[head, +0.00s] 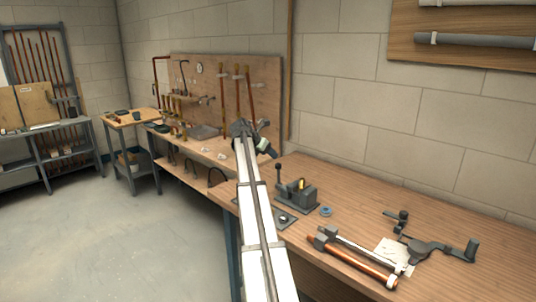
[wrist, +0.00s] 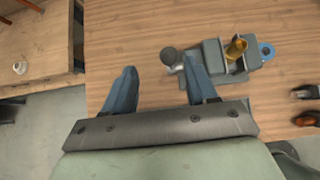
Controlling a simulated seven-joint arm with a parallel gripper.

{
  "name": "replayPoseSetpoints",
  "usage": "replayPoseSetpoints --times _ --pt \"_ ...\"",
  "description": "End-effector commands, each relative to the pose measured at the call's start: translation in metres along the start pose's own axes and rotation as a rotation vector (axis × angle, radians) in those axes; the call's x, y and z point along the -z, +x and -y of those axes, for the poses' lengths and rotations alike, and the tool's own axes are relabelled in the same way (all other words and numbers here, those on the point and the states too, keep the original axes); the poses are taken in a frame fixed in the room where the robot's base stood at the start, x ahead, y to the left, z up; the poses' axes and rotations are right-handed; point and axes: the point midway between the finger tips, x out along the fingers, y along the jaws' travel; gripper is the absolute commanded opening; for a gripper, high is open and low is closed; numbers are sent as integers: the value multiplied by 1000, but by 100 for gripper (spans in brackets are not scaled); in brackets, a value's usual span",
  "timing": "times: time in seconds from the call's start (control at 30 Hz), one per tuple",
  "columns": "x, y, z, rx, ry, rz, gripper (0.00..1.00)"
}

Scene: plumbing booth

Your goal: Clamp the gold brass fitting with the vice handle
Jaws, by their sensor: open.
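The gold brass fitting (head: 301,184) stands upright in the grey vice (head: 296,199) on the wooden bench. In the wrist view the brass fitting (wrist: 236,47) shows between the jaws of the vice (wrist: 213,56); I cannot tell how tightly they hold it. The vice handle is a dark upright lever with a round knob (head: 278,167) at the vice's left end. The knob also shows in the wrist view (wrist: 168,56). My gripper (wrist: 157,72) is open and empty, its two blue fingers apart, with the knob just beyond and between the fingertips. In the head view my gripper (head: 266,148) is above the bench.
A blue ring (head: 326,210) lies beside the vice. A copper pipe with a tool (head: 352,260), white paper (head: 393,253) and a dark pipe tool (head: 430,248) lie to the right. The back bench holds a pegboard (head: 225,90). Bare wood lies behind the vice.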

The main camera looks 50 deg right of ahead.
Motion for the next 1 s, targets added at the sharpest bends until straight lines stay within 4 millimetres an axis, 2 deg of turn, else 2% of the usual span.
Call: replayPoseSetpoints --times 0.03,0.13,0.27,0.47,0.6,0.73,1.0 --pt "0 0 0 0 0 0 53" --pt "4 -4 -6 -7 -6 0 43" --pt "19 -18 -26 -27 -27 -1 31" --pt "39 -43 -75 -62 -71 5 11" --pt "47 -57 -104 -17 -91 8 0" --pt "46 -59 -101 92 -18 -3 0" --pt "47 -65 -67 306 222 -4 0"
